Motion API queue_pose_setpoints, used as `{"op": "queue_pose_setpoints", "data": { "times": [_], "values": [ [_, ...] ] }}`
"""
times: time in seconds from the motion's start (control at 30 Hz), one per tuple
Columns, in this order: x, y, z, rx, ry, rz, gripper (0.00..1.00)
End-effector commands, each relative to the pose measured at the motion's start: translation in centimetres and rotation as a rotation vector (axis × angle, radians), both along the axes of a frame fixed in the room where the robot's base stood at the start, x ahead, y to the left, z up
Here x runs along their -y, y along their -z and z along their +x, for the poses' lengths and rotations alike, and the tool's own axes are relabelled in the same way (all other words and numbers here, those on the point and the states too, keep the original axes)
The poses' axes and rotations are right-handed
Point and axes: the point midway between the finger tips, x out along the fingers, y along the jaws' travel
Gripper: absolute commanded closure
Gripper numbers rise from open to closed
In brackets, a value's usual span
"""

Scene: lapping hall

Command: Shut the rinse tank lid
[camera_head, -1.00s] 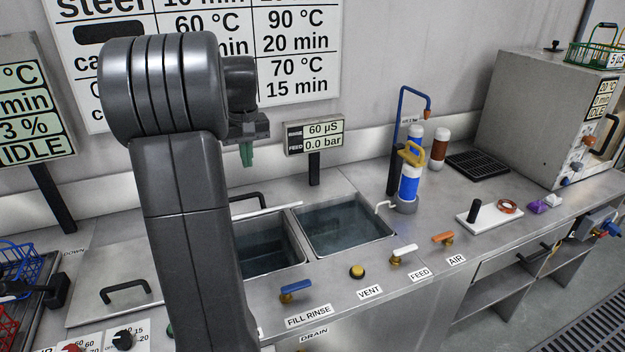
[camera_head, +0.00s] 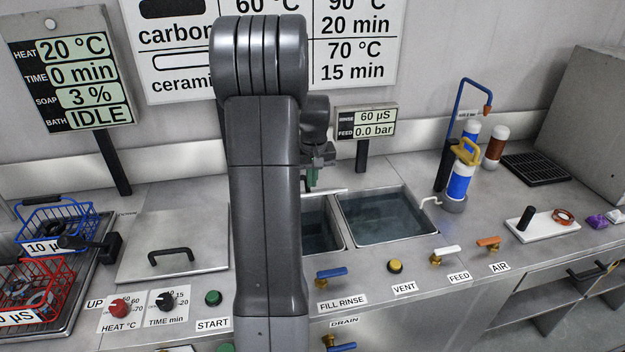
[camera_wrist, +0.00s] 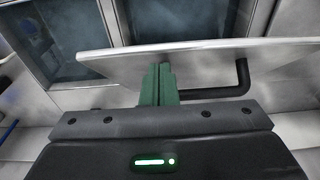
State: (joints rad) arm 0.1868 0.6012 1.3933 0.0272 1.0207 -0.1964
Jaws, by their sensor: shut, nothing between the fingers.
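The rinse tank lid (camera_wrist: 200,58) stands raised and tilted, its edge towards me in the wrist view. Its black bar handle (camera_wrist: 241,80) is on the side facing my gripper. In the head view only a thin light edge of the lid (camera_head: 328,191) shows beside my arm. The open tank has a left basin (camera_head: 318,232) and a right basin (camera_head: 388,217), both holding dark water. My gripper (camera_wrist: 158,84) is shut and empty, its green fingers close against the lid beside the handle; I cannot tell whether they touch. My gripper also shows in the head view (camera_head: 312,178).
A flat closed lid with a black handle (camera_head: 171,257) lies left of my arm. The rinse display (camera_head: 365,123) stands behind the tank. Valve levers (camera_head: 331,272) line the front edge.

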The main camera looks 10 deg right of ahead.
Motion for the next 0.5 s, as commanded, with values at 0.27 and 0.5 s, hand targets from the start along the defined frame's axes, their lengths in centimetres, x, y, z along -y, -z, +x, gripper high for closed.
{"op": "queue_pose_setpoints", "data": {
  "times": [0.27,0.5],
  "values": [
    [0.00,0.74,-0.59,0.000,0.000,0.000,1.00],
    [-0.01,0.76,-0.59,0.000,0.000,0.000,1.00]
  ]
}}
